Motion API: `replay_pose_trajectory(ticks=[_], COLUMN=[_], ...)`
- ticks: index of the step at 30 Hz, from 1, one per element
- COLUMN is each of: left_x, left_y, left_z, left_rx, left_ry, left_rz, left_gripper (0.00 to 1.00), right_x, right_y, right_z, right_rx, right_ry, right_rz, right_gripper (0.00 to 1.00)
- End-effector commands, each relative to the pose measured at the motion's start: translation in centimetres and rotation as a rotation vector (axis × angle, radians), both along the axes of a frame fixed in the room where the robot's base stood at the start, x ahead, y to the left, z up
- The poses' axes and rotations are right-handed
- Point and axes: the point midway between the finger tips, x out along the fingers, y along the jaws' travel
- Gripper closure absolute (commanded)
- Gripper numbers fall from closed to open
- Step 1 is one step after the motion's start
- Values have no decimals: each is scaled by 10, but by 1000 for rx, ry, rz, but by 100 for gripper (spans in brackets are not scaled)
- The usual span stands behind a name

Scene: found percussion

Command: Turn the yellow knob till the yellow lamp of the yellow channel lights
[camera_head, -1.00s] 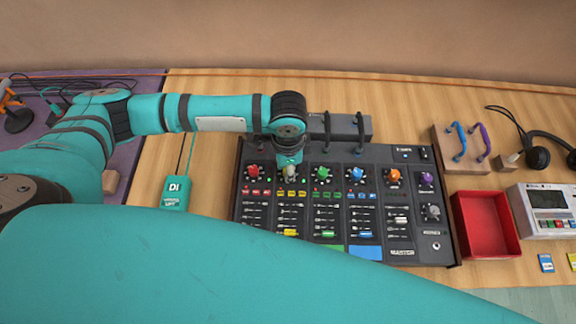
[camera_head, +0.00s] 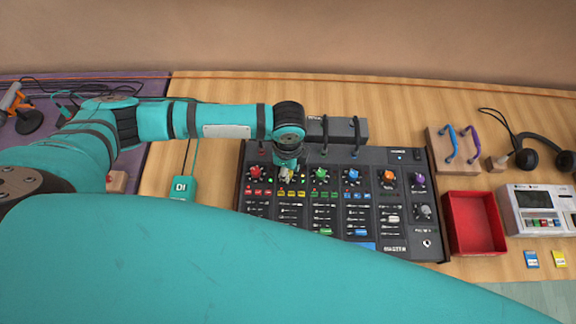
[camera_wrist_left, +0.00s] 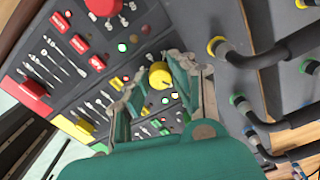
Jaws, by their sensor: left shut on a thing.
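The yellow knob (camera_wrist_left: 160,75) shows in the left wrist view between the fingers of my left gripper (camera_wrist_left: 156,85). The gripper is shut on it. In the head view my left gripper (camera_head: 287,174) reaches down onto the yellow channel of the dark mixer (camera_head: 435,235) and mostly hides the knob. Small round lamps sit near the knob in the wrist view, and a pale yellowish one (camera_wrist_left: 176,96) looks bright beside a finger. I cannot tell for sure which lamp is the yellow channel's or whether it is lit. My right gripper is not in view.
Red (camera_head: 255,173), green (camera_head: 320,175) and blue (camera_head: 353,175) knobs flank the gripper. Black cables rise at the mixer's back. A red tray (camera_head: 475,224), headphones (camera_head: 540,153) and a white device (camera_head: 540,207) lie right. A teal DI box (camera_head: 181,189) stands left.

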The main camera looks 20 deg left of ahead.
Motion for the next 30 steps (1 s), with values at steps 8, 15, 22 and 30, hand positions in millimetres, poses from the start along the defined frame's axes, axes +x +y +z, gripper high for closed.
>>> replay_pose_trajectory(ticks=[8, 15, 22, 30], left_x=[1, 1, 1, 1], left_y=[-1, -1, -1, -1], left_z=[1, 1, 1, 4], left_rx=[-3, -3, -2, -2], left_ry=[-3, -4, -2, -2], left_rz=[-23, -22, -22, -22], left_gripper=[100, 75, 53, 53], right_x=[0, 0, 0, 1], right_y=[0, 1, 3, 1], right_z=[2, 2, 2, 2], right_rx=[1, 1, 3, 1], right_ry=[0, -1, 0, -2], right_rz=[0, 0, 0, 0], right_gripper=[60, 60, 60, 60])
